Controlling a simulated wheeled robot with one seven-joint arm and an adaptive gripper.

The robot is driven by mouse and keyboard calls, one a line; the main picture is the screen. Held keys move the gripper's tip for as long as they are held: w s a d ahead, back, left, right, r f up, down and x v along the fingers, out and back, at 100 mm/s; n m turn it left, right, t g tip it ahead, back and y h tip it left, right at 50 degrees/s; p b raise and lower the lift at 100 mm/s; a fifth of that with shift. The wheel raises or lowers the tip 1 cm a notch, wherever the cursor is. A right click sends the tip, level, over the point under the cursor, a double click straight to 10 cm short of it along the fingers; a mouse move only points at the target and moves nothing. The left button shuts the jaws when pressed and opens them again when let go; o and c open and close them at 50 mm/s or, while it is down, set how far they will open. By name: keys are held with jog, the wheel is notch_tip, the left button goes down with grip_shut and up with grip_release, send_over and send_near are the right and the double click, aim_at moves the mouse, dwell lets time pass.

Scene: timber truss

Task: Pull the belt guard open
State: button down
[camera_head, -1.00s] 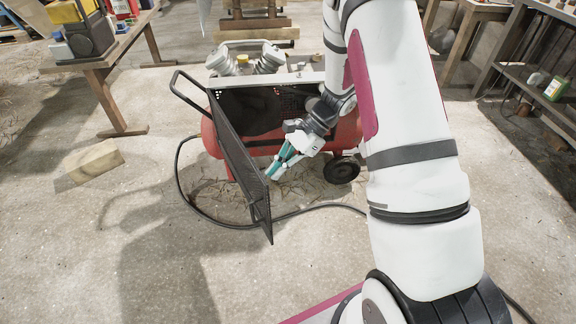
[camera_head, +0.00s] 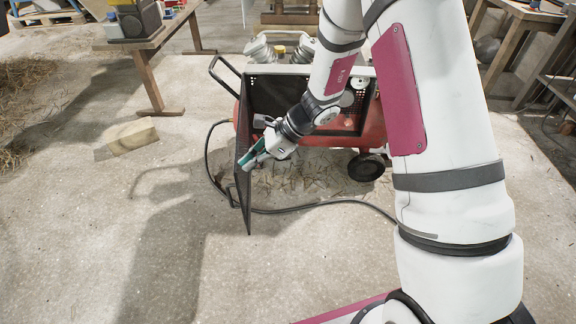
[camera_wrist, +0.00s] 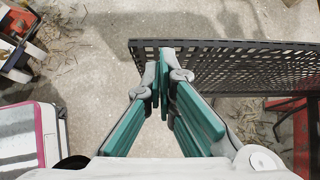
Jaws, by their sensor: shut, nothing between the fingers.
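The belt guard (camera_head: 243,190) is a black mesh panel on the red air compressor (camera_head: 376,128). It stands swung out from the compressor's front, seen nearly edge-on in the head view, and the opening behind it is exposed. My gripper (camera_head: 246,164) is at the guard's inner side, with its teal fingers close to the mesh. In the wrist view the guard (camera_wrist: 245,68) crosses the upper right, and my fingertips (camera_wrist: 166,62) meet at its near edge. They are shut and hold nothing. I cannot tell whether they touch the mesh.
A black cable (camera_head: 300,208) runs over the floor in front of the compressor. A wooden block (camera_head: 132,137) lies on the floor at left. A wooden table (camera_head: 150,45) stands behind it.

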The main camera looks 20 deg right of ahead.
jog(key=w+a+m+t+h+b, duration=0.1)
jog(key=w+a+m+t+b, duration=0.1)
jog(key=a, duration=0.9)
jog(key=w+a+m+t+b, duration=0.1)
jog(key=w+a+m+b, duration=0.2)
jog(key=w+a, duration=0.3)
jog(key=shift+w+a+t+h+b, duration=0.2)
jog(key=shift+a+t+h+b, duration=0.35)
jog(key=shift+a, duration=2)
jog(key=shift+f, duration=0.1)
